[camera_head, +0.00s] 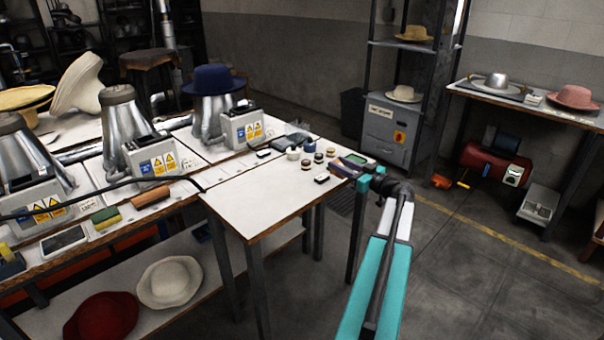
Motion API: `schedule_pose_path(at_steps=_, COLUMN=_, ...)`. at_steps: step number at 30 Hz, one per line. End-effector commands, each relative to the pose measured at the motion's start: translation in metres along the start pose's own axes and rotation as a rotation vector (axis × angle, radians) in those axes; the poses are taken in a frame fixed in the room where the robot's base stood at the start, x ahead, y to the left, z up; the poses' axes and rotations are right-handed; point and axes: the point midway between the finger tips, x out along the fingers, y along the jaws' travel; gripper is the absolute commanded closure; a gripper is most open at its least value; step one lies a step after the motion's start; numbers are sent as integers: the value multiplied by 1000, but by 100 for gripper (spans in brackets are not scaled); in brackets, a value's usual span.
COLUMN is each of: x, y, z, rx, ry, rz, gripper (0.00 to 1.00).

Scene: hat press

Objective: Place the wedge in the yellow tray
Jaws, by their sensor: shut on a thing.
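My gripper (363,184), with teal fingers, is at the right edge of the small white table (250,200). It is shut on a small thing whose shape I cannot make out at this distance. A dark, flat item (345,168) lies right beside the fingers, at the table's edge. I cannot pick out a wedge for certain. I cannot make out a yellow tray in this view either.
Several small round pots (307,163) and a greenish flat box (358,160) stand at the table's far right corner. The table's front half is clear. Metal hat presses (135,135) line the bench at left. A shelf rack (435,80) stands behind.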

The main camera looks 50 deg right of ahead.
Motion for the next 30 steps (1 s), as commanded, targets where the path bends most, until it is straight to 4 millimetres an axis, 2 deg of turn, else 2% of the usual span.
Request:
schedule_pose_path(at_steps=1, x=8, y=-8, z=-1, rx=0, ry=1, rz=-4, gripper=92)
schedule_pose_path(at_steps=18, x=90, y=-64, z=9, rx=1, ry=0, rz=-4, gripper=92)
schedule_pose_path(at_steps=24, x=104, y=-73, z=12, rx=0, ry=0, rz=-2, gripper=92)
schedule_pose_path(at_steps=30, x=105, y=-74, z=12, rx=0, ry=0, rz=-2, gripper=92)
